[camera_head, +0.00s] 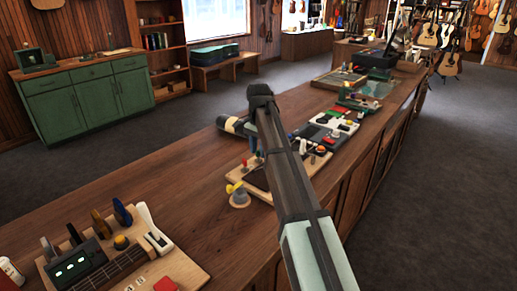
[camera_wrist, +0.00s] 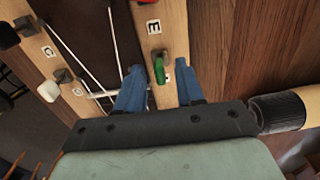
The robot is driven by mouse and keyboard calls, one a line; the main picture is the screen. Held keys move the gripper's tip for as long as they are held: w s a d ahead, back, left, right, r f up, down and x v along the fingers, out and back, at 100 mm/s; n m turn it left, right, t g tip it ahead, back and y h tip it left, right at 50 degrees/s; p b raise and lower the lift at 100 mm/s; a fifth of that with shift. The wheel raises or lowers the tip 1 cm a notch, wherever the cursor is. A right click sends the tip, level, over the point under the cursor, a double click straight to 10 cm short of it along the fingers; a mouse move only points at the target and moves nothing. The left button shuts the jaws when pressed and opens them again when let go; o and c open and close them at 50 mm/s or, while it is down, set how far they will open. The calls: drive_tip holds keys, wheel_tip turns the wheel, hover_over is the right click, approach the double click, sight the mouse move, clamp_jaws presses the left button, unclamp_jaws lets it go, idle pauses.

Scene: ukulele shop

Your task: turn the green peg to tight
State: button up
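The green peg (camera_wrist: 159,68) stands on the wooden edge of a headstock board, below the letter label E (camera_wrist: 154,26) in the wrist view. My gripper (camera_wrist: 160,72) is open, with one blue finger on each side of the green peg. Gaps show between the fingers and the peg, so it is not gripped. A label beside the peg is partly hidden. In the head view the headstock board (camera_head: 238,172) lies on the bench, and my arm hides much of it.
A red peg (camera_wrist: 143,2) is at the top edge of the wrist view. A white peg (camera_wrist: 48,90) and the labels C (camera_wrist: 48,51) and G (camera_wrist: 78,92) are at left. Other fixtures, including a fretboard panel (camera_head: 125,262), stand along the wooden bench (camera_head: 160,195).

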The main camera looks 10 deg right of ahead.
clamp_jaws()
drive_tip(key=shift+n, duration=0.3)
idle(0.3)
drive_tip(key=n, duration=1.2)
drive_tip(key=shift+n, duration=0.3)
idle(0.3)
unclamp_jaws()
